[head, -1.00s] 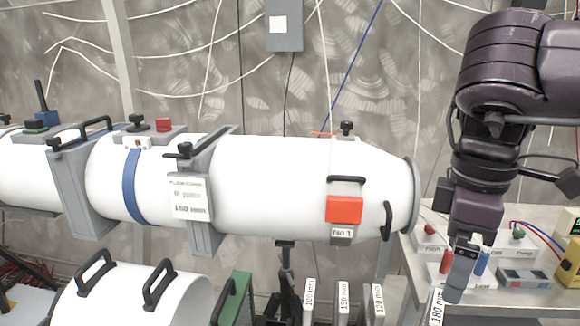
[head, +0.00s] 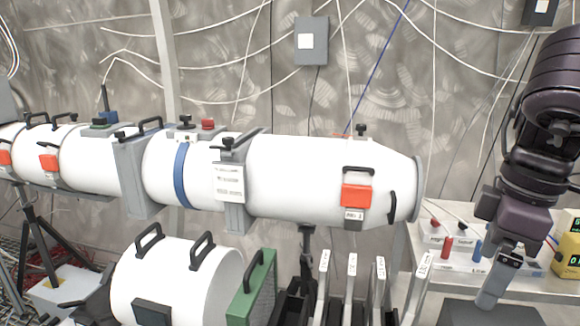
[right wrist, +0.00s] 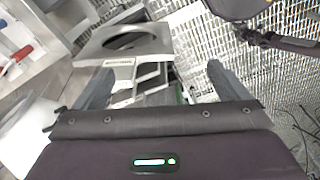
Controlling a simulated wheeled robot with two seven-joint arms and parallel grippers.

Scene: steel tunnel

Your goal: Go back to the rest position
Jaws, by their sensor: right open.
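My right arm comes in at the right edge of the head view, its gripper (head: 489,298) pointing down in front of the bench at the right. In the right wrist view the two fingers of this gripper (right wrist: 160,72) stand wide apart. Nothing is between them; slotted grey plates and the floor grating show beyond. My left gripper is not in view.
A long white steel tunnel (head: 305,178) runs across the head view. In front of it are a white cylinder section (head: 165,285), a green panel (head: 252,290) and upright labelled plates (head: 349,290). The bench (head: 412,243) at right carries small devices and a yellow meter (head: 567,262).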

